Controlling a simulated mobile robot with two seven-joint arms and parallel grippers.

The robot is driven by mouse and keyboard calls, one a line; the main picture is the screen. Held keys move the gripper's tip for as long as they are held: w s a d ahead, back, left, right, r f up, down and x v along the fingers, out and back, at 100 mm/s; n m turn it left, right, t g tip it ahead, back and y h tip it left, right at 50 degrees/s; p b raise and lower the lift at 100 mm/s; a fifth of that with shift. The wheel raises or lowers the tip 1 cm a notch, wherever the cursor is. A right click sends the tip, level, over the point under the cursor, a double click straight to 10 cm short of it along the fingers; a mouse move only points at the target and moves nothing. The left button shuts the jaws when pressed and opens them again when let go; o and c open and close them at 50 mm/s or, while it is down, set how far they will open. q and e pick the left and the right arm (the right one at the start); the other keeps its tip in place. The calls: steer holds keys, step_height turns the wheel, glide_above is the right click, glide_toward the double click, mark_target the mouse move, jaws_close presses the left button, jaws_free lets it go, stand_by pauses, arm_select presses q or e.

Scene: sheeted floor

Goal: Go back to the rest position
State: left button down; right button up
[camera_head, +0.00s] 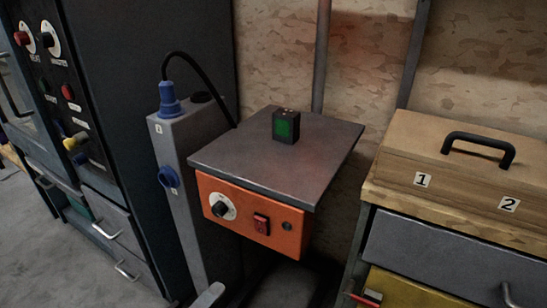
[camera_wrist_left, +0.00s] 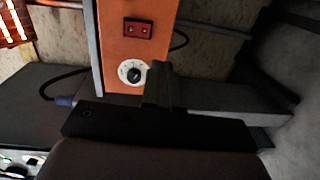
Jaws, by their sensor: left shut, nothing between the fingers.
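My left gripper (camera_wrist_left: 161,75) shows in the left wrist view, its dark fingers together with nothing between them. Beyond the fingertips is the orange control box (camera_wrist_left: 140,45), with its white-ringed black knob (camera_wrist_left: 132,73) beside the fingers and its red switch (camera_wrist_left: 138,29) above. I cannot tell whether the fingers touch the box. In the head view, the orange box (camera_head: 250,222) stands in the middle under a grey plate (camera_head: 240,155). A pale grey piece (camera_head: 208,296) shows at the bottom edge there; I cannot make out the fingers. My right gripper is in neither view.
A small black device with a green face (camera_head: 286,126) stands on the plate. A grey post (camera_head: 185,205) with a blue plug (camera_head: 169,102) and black cable is left of the box. A dark cabinet (camera_head: 140,130) stands further left. A wooden box (camera_head: 455,185) with a black handle sits right.

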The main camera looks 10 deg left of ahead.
arm_select(q)
steer(key=s+a+f+m+g+y, duration=0.25)
steer(key=s+f+m+g, duration=0.4)
steer(key=f+m, duration=0.7)
step_height(320, 180, up, 16)
steer(key=s+a+m+y+p, duration=0.1)
steer(key=m+p, duration=0.1)
steer(key=p, duration=1.6)
steer(key=shift+s+r+m+t, duration=0.25)
steer(key=shift+s+m+t, duration=0.1)
steer(key=shift+s, duration=0.05)
